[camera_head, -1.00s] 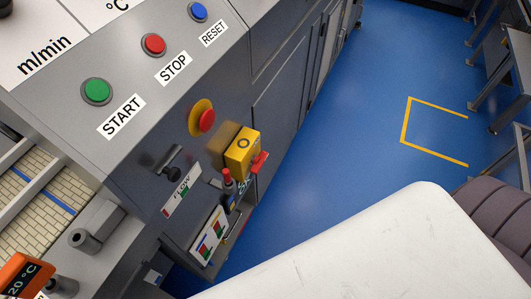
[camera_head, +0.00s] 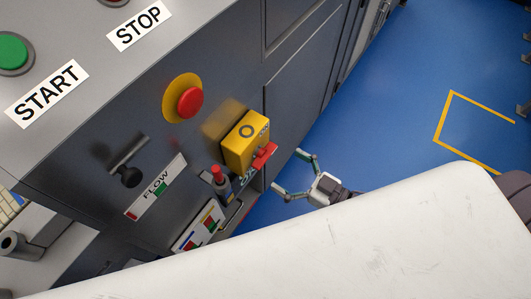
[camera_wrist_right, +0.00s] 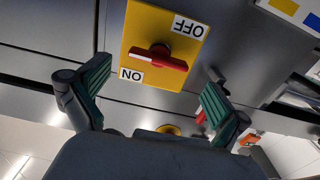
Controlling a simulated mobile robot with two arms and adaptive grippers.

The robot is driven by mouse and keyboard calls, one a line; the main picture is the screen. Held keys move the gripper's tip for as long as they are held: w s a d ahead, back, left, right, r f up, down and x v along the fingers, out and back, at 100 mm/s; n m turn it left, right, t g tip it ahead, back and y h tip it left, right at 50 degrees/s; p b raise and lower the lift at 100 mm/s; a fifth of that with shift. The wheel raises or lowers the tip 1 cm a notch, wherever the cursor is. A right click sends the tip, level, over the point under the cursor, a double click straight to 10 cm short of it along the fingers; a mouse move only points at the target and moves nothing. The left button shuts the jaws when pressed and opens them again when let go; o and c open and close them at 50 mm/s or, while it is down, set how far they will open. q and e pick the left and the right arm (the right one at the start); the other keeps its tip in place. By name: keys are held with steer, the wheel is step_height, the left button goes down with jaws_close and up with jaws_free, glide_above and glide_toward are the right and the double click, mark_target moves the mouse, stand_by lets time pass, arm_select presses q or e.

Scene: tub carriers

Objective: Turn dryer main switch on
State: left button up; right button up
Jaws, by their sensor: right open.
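The dryer main switch is a yellow box (camera_head: 238,150) with a red handle (camera_head: 266,151) on the grey machine's front. In the right wrist view, the yellow plate (camera_wrist_right: 150,22) bears an OFF label at upper right and an ON label at lower left, both upside down. The red handle (camera_wrist_right: 160,57) lies nearly crosswise, slightly tilted, between the labels. My right gripper (camera_head: 288,171) is open and empty, just right of the switch and apart from it. In the right wrist view its fingers (camera_wrist_right: 157,78) stand either side of the handle. My left gripper is not in view.
A red emergency button (camera_head: 190,102) on a yellow disc, a FLOW lever (camera_head: 128,172) and a red-topped knob (camera_head: 218,174) sit near the switch. My white body part fills the lower right. Blue floor (camera_head: 390,95) is clear to the right.

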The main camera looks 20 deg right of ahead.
mark_target(265, 155)
steer(key=x, duration=0.5)
steer(key=shift+w+a, duration=0.45)
steer(key=shift+w, duration=0.15)
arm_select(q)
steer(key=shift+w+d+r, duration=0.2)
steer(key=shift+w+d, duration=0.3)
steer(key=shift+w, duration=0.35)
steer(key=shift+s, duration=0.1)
arm_select(e)
steer(key=c, duration=0.9)
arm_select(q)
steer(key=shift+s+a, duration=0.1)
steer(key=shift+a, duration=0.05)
